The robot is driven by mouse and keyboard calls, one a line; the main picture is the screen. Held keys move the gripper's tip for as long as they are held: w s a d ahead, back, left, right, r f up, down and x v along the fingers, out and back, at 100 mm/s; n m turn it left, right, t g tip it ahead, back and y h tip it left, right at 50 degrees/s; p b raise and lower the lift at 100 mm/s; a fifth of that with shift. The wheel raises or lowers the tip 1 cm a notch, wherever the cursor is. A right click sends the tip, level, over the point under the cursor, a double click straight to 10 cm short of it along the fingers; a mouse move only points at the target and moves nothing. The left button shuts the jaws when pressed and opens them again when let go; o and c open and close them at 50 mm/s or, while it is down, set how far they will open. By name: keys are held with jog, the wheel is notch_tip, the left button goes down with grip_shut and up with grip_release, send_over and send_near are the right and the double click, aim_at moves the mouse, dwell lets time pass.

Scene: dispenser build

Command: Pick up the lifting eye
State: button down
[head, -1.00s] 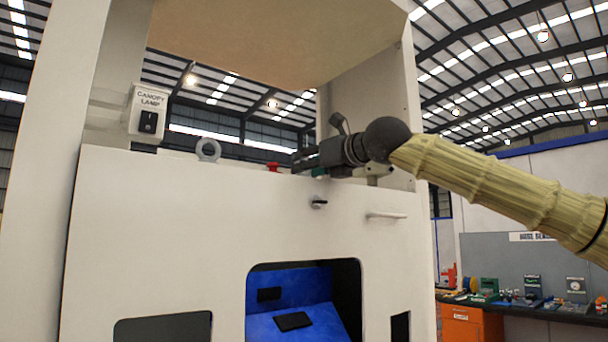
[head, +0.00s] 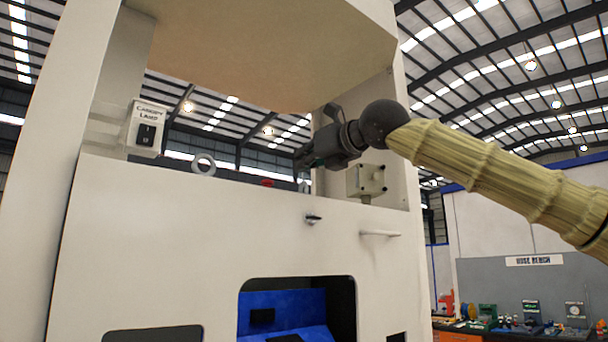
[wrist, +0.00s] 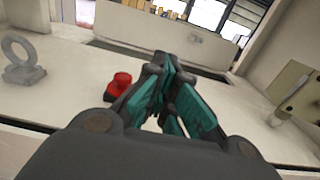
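The lifting eye is a grey upright ring (head: 204,164) on the shelf top of the white machine, left of centre in the head view. In the wrist view the lifting eye (wrist: 21,58) stands on its small base at the far left. My gripper (head: 306,158) is above the same ledge, well to the right of the lifting eye and apart from it. In the wrist view my gripper's (wrist: 165,68) teal-padded fingers come together at their tips, with nothing seen between them.
A red knob (wrist: 121,82) stands on the ledge between the lifting eye and my fingers. A pale box (head: 366,181) stands at right. The canopy lamp switch (head: 147,128) is on the left post. A canopy (head: 270,50) overhangs the ledge.

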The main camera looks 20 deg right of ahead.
jog(key=s+a+r+b, duration=0.1)
jog(key=s+a+b, duration=0.2)
jog(key=s, duration=0.7)
jog(key=shift+a, duration=0.45)
jog(key=c, duration=2.2)
grip_release()
jog(key=o, duration=1.8)
jog(key=shift+c, duration=0.2)
jog(key=v, duration=1.2)
